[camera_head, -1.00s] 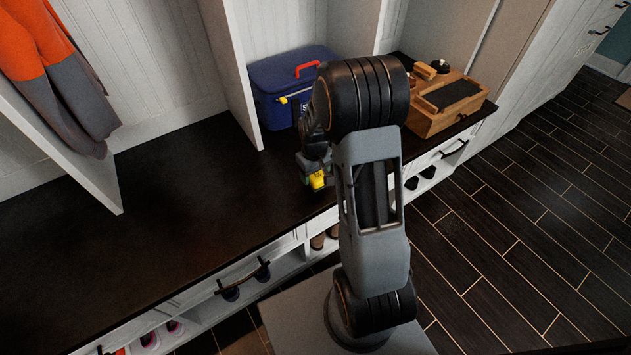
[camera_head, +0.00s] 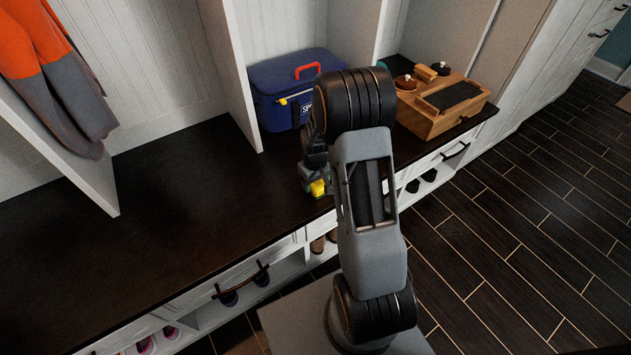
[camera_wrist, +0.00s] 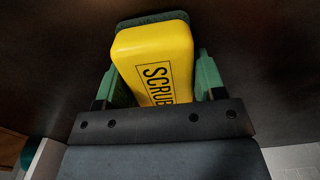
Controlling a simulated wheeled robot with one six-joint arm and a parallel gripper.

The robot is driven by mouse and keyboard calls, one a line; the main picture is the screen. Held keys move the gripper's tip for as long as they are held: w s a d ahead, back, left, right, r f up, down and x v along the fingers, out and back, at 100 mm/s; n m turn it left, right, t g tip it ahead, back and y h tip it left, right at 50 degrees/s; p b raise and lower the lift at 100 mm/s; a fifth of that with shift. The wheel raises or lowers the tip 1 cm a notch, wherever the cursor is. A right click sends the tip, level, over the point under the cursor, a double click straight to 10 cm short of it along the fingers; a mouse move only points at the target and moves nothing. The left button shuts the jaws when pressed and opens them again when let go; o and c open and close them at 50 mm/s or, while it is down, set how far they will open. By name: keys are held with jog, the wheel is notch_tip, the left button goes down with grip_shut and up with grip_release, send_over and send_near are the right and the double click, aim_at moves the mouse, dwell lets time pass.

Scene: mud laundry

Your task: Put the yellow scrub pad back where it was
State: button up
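The yellow scrub pad (camera_wrist: 158,62) sits between the two green fingers of my gripper (camera_wrist: 160,85) in the wrist view. Its yellow face reads "SCRUB" and a dark green layer shows behind it. The fingers are against its sides. In the head view a yellow part of the pad (camera_head: 317,188) shows at my gripper (camera_head: 312,180), over the dark bench top (camera_head: 190,200) near its front edge. My arm hides part of the gripper there. I cannot tell whether the pad touches the bench.
A blue cooler bag (camera_head: 275,85) stands at the back of the bench. A wooden shoe-care box (camera_head: 440,118) with brushes stands at the right end. White dividers (camera_head: 228,70) rise from the bench. The left stretch of bench is clear. Shoes (camera_head: 247,285) sit below.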

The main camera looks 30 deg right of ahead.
jog(key=o, duration=0.5)
notch_tip(320, 180, up, 12)
jog(key=p, duration=0.4)
jog(key=s+a+r+t, duration=0.1)
jog(key=s+a+r, duration=0.2)
jog(key=s+r, duration=0.1)
jog(key=s+a+r+m+t, duration=0.1)
jog(key=s+a+r, duration=0.2)
jog(key=s, duration=0.3)
jog(key=s+a+r, duration=0.3)
jog(key=s+r, duration=0.2)
jog(key=shift+s+a+r+t, duration=0.1)
jog(key=shift+s+r+t, duration=0.1)
jog(key=shift+s+t, duration=0.2)
jog(key=shift+r, duration=0.1)
